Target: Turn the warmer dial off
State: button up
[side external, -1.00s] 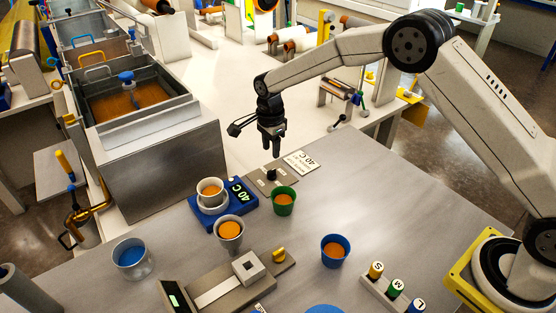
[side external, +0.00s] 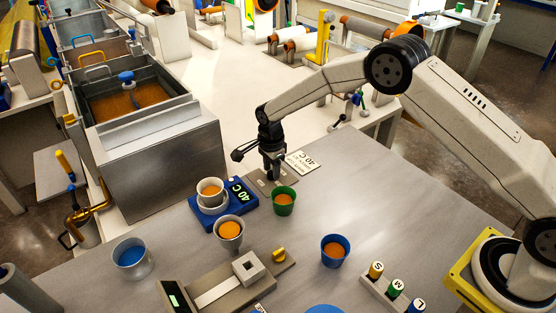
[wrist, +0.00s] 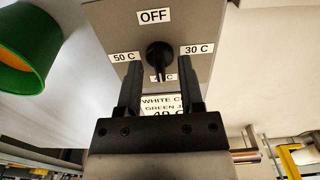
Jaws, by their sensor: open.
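The warmer dial is a black knob (wrist: 159,55) on a grey plate (wrist: 185,18) in the wrist view. Labels around it read OFF at the top, 50 C at left and 30 C at right. The knob's pointer faces down, towards a label that it partly covers. My gripper (wrist: 161,72) is open, its two fingers reaching either side of the knob's lower part with a gap. In the side view my gripper (side external: 271,174) is low over the dial plate and hides the knob. The blue warmer (side external: 241,198) displays 40 C and carries a white cup (side external: 210,186).
A green cup (side external: 284,202) with orange contents stands close to the dial plate; it also shows in the wrist view (wrist: 20,70). A card (side external: 303,161) reading 40 C lies behind the plate. Another cup (side external: 229,241) is in front of the warmer.

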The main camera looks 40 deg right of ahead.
jog(key=shift+f, duration=0.1)
grip_shut()
